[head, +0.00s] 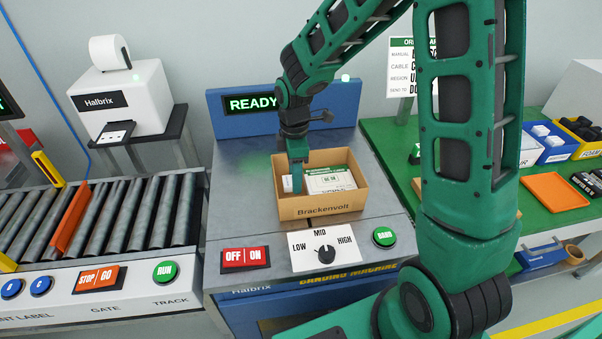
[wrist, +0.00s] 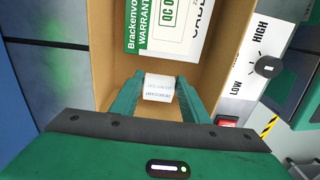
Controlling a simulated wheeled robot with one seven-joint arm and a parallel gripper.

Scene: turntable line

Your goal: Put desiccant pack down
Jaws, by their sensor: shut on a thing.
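The desiccant pack (wrist: 159,88) is a small white packet with blue print. My gripper (wrist: 158,98) is shut on it, with one green finger on each side. In the head view my gripper (head: 295,178) reaches down into the left part of an open cardboard box (head: 321,206) marked Brackenvolt. A bit of white beside the fingers there may be the pack. Whether the pack touches the box floor cannot be told. White and green printed papers (head: 331,179) lie in the box, right of my gripper; they also show in the wrist view (wrist: 168,28).
The box stands on a grey machine top (head: 240,190) below a READY display (head: 251,102). A LOW-MID-HIGH dial (head: 325,251), an OFF/ON switch (head: 245,259) and a green button (head: 384,237) line its front. A roller conveyor (head: 110,218) is left, a green bench (head: 480,165) right.

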